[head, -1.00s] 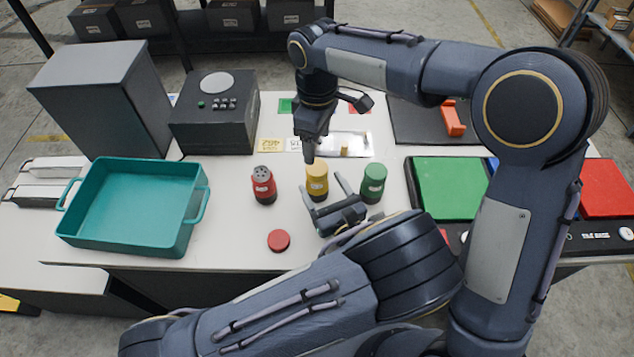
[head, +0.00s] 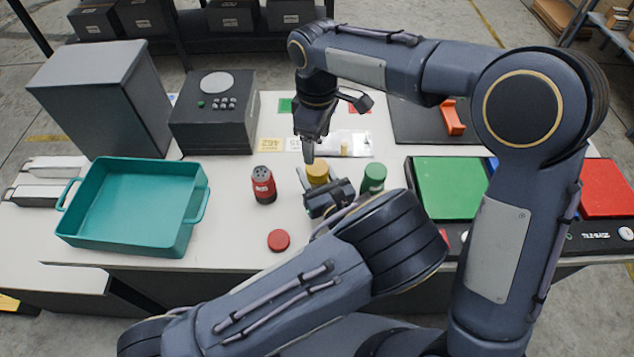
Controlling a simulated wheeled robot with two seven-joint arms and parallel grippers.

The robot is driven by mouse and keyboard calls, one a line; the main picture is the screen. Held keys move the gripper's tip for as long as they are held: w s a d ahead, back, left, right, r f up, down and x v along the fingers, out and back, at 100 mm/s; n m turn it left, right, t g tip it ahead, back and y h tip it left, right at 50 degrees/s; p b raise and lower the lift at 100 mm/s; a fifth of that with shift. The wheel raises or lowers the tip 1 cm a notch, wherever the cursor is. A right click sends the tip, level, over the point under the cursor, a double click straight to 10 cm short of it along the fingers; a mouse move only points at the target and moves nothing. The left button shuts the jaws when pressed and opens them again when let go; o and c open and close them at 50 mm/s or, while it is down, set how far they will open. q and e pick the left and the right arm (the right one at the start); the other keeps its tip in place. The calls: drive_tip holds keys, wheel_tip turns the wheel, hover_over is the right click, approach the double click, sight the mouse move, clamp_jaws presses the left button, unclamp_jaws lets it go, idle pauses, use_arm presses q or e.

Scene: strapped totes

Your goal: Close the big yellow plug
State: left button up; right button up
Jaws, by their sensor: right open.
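The big yellow plug (head: 317,172) stands upright on the white table, with a yellow top and a darker lower part. My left gripper (head: 318,186) is low on its near side, with one finger on the plug's left. The left finger looks spread wide; the other finger and the plug's lower body are mostly hidden. Whether the finger touches the plug cannot be told. My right gripper (head: 309,156) points down just above and behind the yellow top, open and apparently empty; its fingers show nearly edge-on.
A red plug (head: 263,186) with a holed top stands left, a green one (head: 373,180) close right of my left gripper. A red disc (head: 278,240) lies in front. A teal tray (head: 125,248) is left; a small yellow piece (head: 344,149) lies behind.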

sight(317, 166)
use_arm(q)
clamp_jaws()
use_arm(e)
drive_tip(key=n, duration=0.6)
drive_tip(key=shift+s+f+n, duration=0.1)
drive_tip(key=shift+f+n, duration=0.15)
drive_tip(key=shift+n, duration=0.15)
drive_tip(key=n, duration=0.5)
drive_tip(key=shift+n, duration=0.3)
drive_tip(key=n, duration=0.2)
drive_tip(key=shift+n, duration=0.3)
drive_tip(key=n, duration=1.2)
drive_tip(key=shift+r, duration=0.25)
drive_tip(key=shift+f, duration=4)
